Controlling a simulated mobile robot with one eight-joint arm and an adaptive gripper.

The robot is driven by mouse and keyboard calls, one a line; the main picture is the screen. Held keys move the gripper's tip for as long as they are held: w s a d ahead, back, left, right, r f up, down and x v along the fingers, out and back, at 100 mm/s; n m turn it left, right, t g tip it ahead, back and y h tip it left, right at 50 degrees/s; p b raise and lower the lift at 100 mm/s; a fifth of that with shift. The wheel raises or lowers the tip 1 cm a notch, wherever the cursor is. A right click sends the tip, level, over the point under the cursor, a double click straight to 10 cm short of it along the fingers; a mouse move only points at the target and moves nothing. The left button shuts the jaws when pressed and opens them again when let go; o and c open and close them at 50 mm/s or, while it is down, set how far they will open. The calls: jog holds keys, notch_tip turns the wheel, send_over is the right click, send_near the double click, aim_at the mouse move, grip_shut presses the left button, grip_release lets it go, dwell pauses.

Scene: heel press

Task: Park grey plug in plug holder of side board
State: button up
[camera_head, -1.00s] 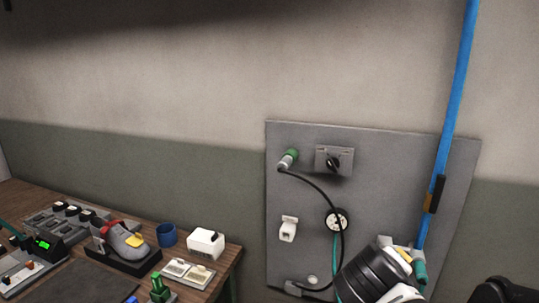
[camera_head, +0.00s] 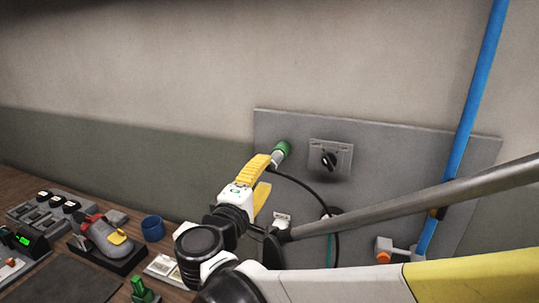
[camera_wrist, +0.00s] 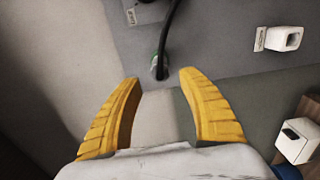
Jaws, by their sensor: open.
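The grey plug (camera_head: 275,162) sits in the green socket (camera_head: 283,148) at the upper left of the grey side board (camera_head: 400,150), with a black cable hanging from it. In the wrist view the plug (camera_wrist: 158,68) is dark and small, just beyond the fingertips and between their lines. My gripper (camera_head: 268,174) has yellow fingers, open and empty, close to the plug; the wrist view shows them apart too (camera_wrist: 160,80). The white plug holder (camera_head: 282,219) is lower on the board, partly hidden by my arm. It shows empty at the upper right of the wrist view (camera_wrist: 284,38).
A black rotary switch (camera_head: 330,158) is right of the socket. A blue hose (camera_head: 470,105) runs down the board's right side. A wooden bench at left holds a shoe (camera_head: 108,236), a blue mug (camera_head: 153,228) and other items. A white box (camera_wrist: 297,140) shows in the wrist view.

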aim_at(276, 159)
jog(key=shift+s, duration=0.1)
jog(key=shift+x, duration=4.6)
jog(key=shift+b, duration=0.3)
grip_shut()
jog(key=shift+s, duration=0.15)
jog(key=shift+v, duration=2.9)
